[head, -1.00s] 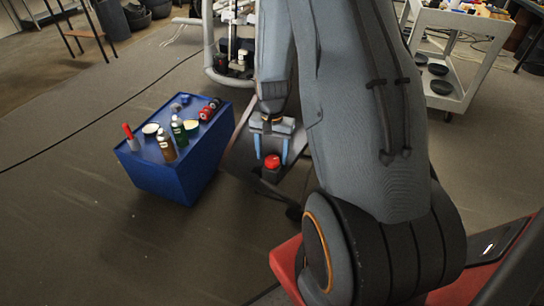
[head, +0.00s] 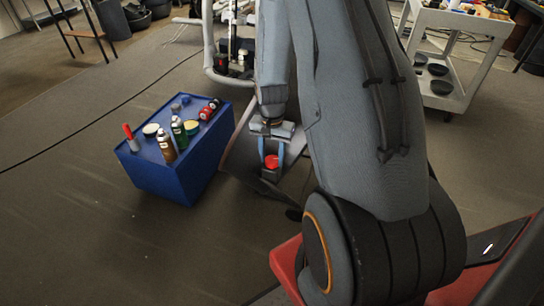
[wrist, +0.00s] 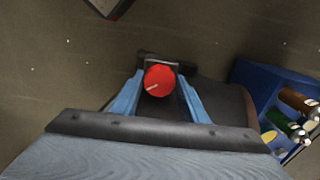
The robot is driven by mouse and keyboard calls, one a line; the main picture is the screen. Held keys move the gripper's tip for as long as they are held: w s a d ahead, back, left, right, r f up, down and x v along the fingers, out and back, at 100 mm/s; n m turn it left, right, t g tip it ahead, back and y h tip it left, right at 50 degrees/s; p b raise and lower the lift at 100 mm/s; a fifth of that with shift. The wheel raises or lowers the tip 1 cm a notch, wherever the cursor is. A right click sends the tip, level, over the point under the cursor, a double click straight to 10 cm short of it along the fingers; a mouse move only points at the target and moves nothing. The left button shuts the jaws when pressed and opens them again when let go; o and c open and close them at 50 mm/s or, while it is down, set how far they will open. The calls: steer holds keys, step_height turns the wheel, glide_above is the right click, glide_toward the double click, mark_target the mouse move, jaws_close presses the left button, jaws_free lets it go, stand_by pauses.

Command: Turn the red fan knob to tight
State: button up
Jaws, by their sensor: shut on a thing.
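The red fan knob (head: 271,161) is round and sits on a dark bracket low on the machine, right of the blue box. In the wrist view the red knob (wrist: 159,81) faces the camera, with a thin white mark pointing to its lower left. My gripper (head: 271,165) comes down from above, with a light-blue finger on each side of the knob. In the wrist view my gripper (wrist: 160,78) is shut on the knob, its fingers at the left and right sides. No tight label is readable.
A blue box (head: 165,180) with bottles, cans and jars on top stands close left of the knob; it also shows in the wrist view (wrist: 250,80). A grey cart (head: 465,75) with dark bowls stands at the back right. The floor in front of the box is clear.

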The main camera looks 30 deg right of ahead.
mark_target(272, 160)
steer(key=m+p, duration=0.1)
steer(key=m, duration=0.2)
steer(key=shift+r, duration=0.1)
steer(key=shift+w+m+p, duration=0.1)
steer(key=shift+m+p, duration=0.3)
steer(key=shift+m, duration=1.5)
steer(key=o, duration=1.1)
steer(key=shift+r, duration=3.85)
